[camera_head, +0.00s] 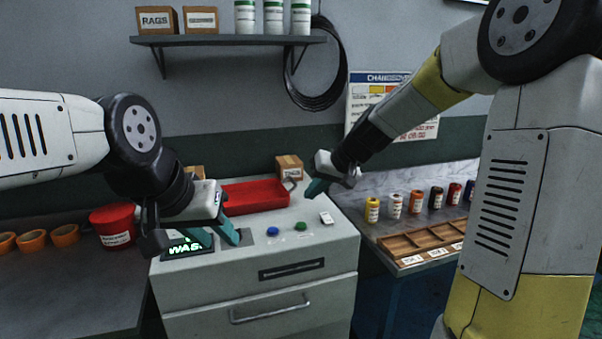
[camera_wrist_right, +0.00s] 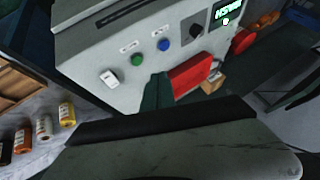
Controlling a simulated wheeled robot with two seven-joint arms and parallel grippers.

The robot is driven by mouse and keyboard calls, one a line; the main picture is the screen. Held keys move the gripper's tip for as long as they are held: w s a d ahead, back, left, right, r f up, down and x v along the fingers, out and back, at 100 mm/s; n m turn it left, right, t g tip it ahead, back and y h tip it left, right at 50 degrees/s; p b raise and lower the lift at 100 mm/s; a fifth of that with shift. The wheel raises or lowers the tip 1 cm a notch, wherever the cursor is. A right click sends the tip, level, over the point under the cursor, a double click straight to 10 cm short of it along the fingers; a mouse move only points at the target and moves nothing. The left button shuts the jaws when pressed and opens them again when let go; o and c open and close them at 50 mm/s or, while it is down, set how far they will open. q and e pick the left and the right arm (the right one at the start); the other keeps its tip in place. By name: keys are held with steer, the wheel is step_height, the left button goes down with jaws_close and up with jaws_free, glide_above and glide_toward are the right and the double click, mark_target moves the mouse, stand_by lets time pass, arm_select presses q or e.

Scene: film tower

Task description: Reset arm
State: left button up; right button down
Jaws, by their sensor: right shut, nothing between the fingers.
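My right gripper (camera_head: 316,187) is above the right back part of the grey cabinet (camera_head: 335,250), near the red tray (camera_head: 255,196). Its teal fingers are together with nothing between them, and they also show in the right wrist view (camera_wrist_right: 157,92). My left gripper (camera_head: 222,236) hangs over the left part of the cabinet top, beside the lit display (camera_head: 188,248). Its two teal fingers are apart and I see nothing between them.
The cabinet top has a blue button (camera_head: 272,227), a green button (camera_head: 301,226) and a white switch (camera_head: 326,218). Several small bottles (camera_head: 395,205) and a wooden divided tray (camera_head: 425,242) are on the right counter. A red bucket (camera_head: 113,226) and orange rolls (camera_head: 33,240) are at left.

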steer(key=s+d+r+h, duration=0.1)
steer(key=s+d, duration=0.2)
steer(key=s, duration=0.5)
steer(key=s+d+r+m+h, duration=0.1)
steer(key=s+d, duration=0.3)
steer(key=s, duration=0.5)
steer(key=s+d+r+t+h, duration=0.1)
steer(key=s+d, duration=0.3)
steer(key=s, duration=0.5)
steer(key=shift+r+m+h, duration=0.4)
steer(key=shift+r, duration=0.35)
steer(key=shift+s, duration=0.1)
stand_by(2.6)
